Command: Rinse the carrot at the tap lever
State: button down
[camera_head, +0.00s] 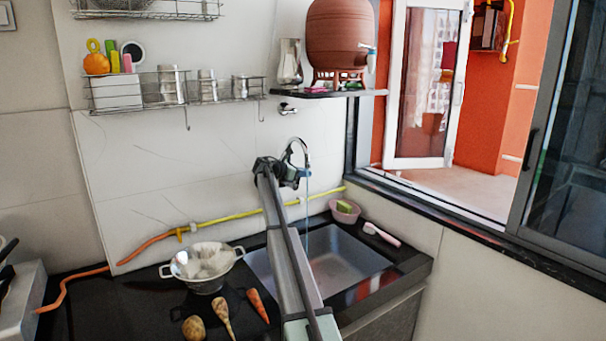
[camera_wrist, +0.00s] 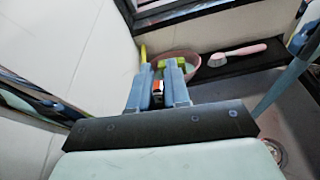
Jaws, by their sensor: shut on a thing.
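The orange carrot (camera_head: 258,305) lies on the dark counter left of the sink, apart from my gripper. The curved metal tap (camera_head: 297,146) stands at the back of the sink, and a thin stream of water (camera_head: 307,215) falls from it. My gripper (camera_head: 304,173) is up at the tap. In the wrist view its blue fingers (camera_wrist: 160,88) are closed around a small red, white and dark piece (camera_wrist: 157,88), which looks like the tap lever. My arm hides part of the sink (camera_head: 345,258) and the tap's base.
A metal colander (camera_head: 207,283) with pale contents, a parsnip-like root (camera_head: 223,315) and a potato (camera_head: 194,328) are on the counter. A pink bowl (camera_head: 345,211) and a brush (camera_head: 381,234) lie behind the sink. A clay pot (camera_head: 340,35) stands on the shelf above.

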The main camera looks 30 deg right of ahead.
jog(key=c, duration=1.2)
grip_release()
jog(key=shift+a, duration=0.15)
jog(key=v, duration=1.3)
jog(key=shift+a+r, duration=0.1)
jog(key=shift+a, duration=0.2)
